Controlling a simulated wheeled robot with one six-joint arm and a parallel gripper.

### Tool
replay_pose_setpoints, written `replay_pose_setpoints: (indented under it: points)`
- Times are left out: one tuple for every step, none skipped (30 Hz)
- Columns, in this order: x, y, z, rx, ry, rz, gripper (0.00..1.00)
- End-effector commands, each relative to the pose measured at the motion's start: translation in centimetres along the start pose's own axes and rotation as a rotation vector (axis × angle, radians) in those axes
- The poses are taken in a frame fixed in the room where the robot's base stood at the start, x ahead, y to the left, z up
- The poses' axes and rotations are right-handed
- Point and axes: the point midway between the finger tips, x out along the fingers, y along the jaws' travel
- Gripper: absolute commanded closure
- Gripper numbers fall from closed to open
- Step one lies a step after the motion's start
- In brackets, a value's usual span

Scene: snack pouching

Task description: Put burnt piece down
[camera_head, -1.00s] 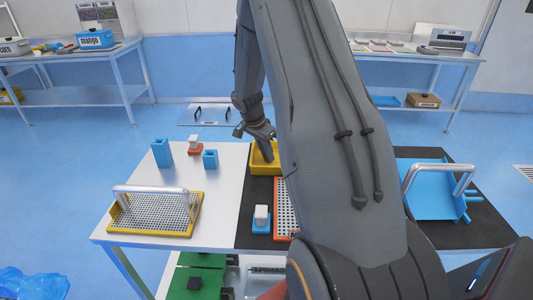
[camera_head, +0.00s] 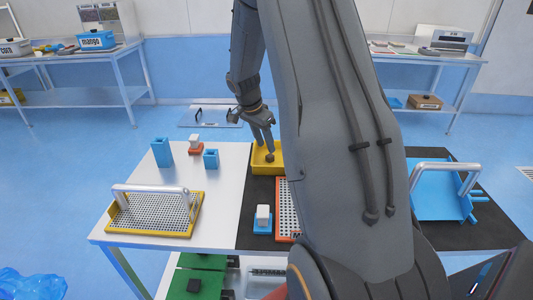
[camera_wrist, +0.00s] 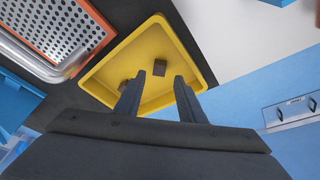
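My gripper (camera_head: 267,143) is over the yellow tray (camera_head: 258,166) with its fingers pointing down. In the wrist view my gripper (camera_wrist: 158,76) is open, with a clear gap between the fingertips. A small dark brown piece (camera_wrist: 159,67) shows between and just beyond the fingertips, touching neither, over the floor of the yellow tray (camera_wrist: 196,60). I cannot tell for sure whether it rests on the floor. A second dark piece (camera_wrist: 123,85) lies in the tray beside the left finger, partly hidden by it.
A perforated tray with an orange rim (camera_wrist: 38,45) and metal handle adjoins the yellow tray. A white block on a blue base (camera_head: 262,220), a yellow-rimmed mesh tray (camera_head: 150,230) and blue holders (camera_head: 162,152) stand on the table. A blue tray (camera_head: 437,190) is at right.

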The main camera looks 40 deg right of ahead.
Motion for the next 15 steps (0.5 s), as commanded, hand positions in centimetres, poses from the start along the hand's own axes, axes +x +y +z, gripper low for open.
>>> replay_pose_setpoints:
  points:
    - [-1.0,-0.2,0.0,0.001,0.003,-0.004,0.64]
    - [-1.5,-0.1,0.0,0.001,0.002,-0.004,0.64]
    - [-2.2,-0.1,0.0,0.0,0.001,-0.003,0.64]
    - [-2.8,-0.1,0.0,0.001,0.002,-0.004,0.64]
    - [-3.3,-0.1,0.0,0.001,0.002,-0.003,0.64]
    - [-3.9,-0.1,0.0,0.0,0.002,-0.002,0.64]
    - [-4.4,-0.1,0.0,0.0,0.002,-0.003,0.64]
    - [-4.8,-0.1,0.0,0.0,0.001,-0.002,0.64]
    - [-5.2,-0.1,0.0,0.0,0.001,-0.002,0.64]
    - [-5.6,-0.1,0.0,0.0,0.001,-0.002,0.64]
    - [-5.9,-0.1,0.0,0.0,0.001,-0.001,0.64]
    - [-6.2,0.0,0.0,0.0,0.001,0.0,0.64]
    - [-6.3,0.0,0.0,-0.001,0.0,0.0,0.64]
    - [-6.5,0.0,0.1,-0.004,-0.001,0.0,0.64]
    - [-6.7,0.1,0.4,-0.017,-0.004,-0.002,0.64]
